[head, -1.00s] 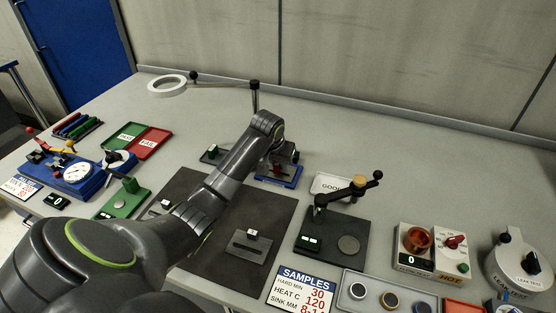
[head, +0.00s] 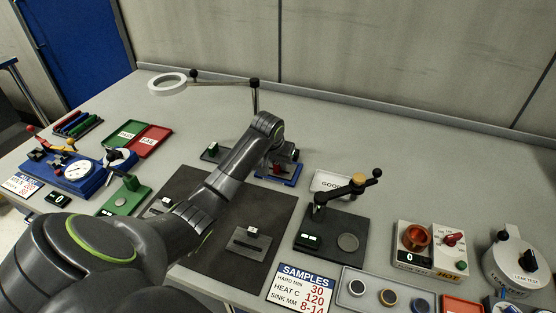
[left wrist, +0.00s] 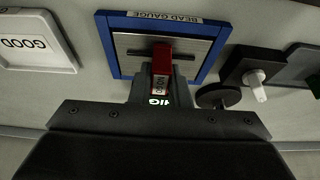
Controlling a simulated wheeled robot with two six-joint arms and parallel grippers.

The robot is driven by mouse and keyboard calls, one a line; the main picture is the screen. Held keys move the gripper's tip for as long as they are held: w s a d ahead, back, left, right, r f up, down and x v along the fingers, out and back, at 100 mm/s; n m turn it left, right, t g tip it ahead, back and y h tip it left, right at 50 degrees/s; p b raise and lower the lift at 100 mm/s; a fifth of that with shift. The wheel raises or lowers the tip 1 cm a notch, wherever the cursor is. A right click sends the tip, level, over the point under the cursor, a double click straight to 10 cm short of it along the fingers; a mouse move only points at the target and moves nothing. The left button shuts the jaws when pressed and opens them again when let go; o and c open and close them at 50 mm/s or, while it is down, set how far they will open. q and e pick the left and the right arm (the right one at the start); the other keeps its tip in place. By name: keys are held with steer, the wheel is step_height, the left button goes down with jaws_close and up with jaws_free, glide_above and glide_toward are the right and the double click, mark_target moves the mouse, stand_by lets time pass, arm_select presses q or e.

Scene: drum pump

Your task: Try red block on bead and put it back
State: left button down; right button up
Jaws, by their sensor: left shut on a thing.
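The red block (left wrist: 162,52) with a NO GO-style label is held in my left gripper (left wrist: 161,78). It sits at the blue-framed bead gauge (left wrist: 103,40), over its grey slotted plate; I cannot tell whether it touches the plate. In the head view the bead gauge (head: 291,181) is at the end of my left arm, with a bit of red (head: 276,169) showing; the left gripper (head: 282,160) is partly hidden by its own arm. A small fixture (head: 249,240) with a white-topped piece stands on the dark mat. My right gripper is not in view.
A GOOD tray (head: 328,182) lies right of the gauge, and a black stand with a lever (head: 347,203) is in front of it. A ring lamp (head: 168,84) stands behind. A heater (head: 417,240) and the samples card (head: 303,287) are at the right.

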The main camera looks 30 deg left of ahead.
arm_select(q)
steer(key=shift+f+p, duration=0.15)
steer(key=shift+p, duration=0.35)
stand_by(0.9)
stand_by(0.4)
steer(key=c, duration=1.3)
jaws_free()
steer(key=shift+o, duration=0.3)
steer(key=shift+o, duration=1.4)
step_height(320, 180, up, 8)
steer(key=p, duration=0.9)
steer(key=shift+p, duration=0.3)
